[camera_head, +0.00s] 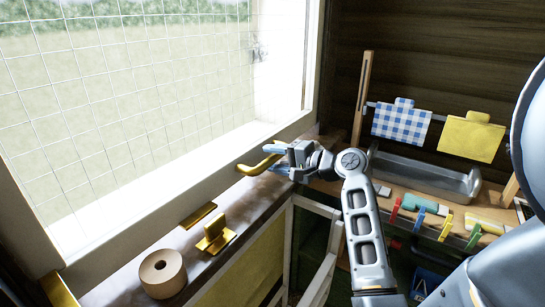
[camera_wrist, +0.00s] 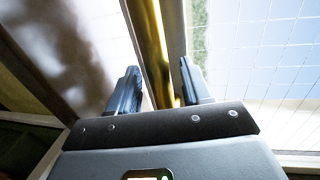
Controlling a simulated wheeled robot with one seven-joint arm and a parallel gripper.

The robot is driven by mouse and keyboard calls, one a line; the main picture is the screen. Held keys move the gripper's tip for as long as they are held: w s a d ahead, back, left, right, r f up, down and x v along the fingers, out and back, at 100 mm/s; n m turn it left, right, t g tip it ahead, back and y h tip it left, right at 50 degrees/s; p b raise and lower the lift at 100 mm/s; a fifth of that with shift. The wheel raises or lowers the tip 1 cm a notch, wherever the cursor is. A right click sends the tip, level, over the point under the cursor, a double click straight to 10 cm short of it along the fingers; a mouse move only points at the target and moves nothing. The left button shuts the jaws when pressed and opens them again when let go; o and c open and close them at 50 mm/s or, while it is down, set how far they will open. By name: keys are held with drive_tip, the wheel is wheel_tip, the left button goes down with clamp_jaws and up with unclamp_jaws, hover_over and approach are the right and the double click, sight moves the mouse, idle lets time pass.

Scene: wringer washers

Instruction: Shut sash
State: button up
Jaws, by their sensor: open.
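The sash (camera_head: 150,205) is a pale-framed window with a wire-grid pane, filling the left of the head view. A curved brass handle (camera_head: 250,168) sticks out from its lower rail. My gripper (camera_head: 271,157) is at the right end of this handle, jaws apart. In the wrist view the brass bar (camera_wrist: 158,45) runs between the two fingers of my gripper (camera_wrist: 158,72), beside the sash frame (camera_wrist: 174,30). I cannot tell whether either finger touches it. A brass catch (camera_head: 215,234) stands on the sill below. Any gap between sash and frame is hard to make out.
A tape roll (camera_head: 162,273) sits on the sill (camera_head: 190,255) at lower left. A pale frame stands below the sill.

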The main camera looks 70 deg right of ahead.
drive_tip(key=shift+w+d+f, duration=0.1)
drive_tip(key=shift+w, duration=0.25)
drive_tip(key=shift+c, duration=0.4)
clamp_jaws()
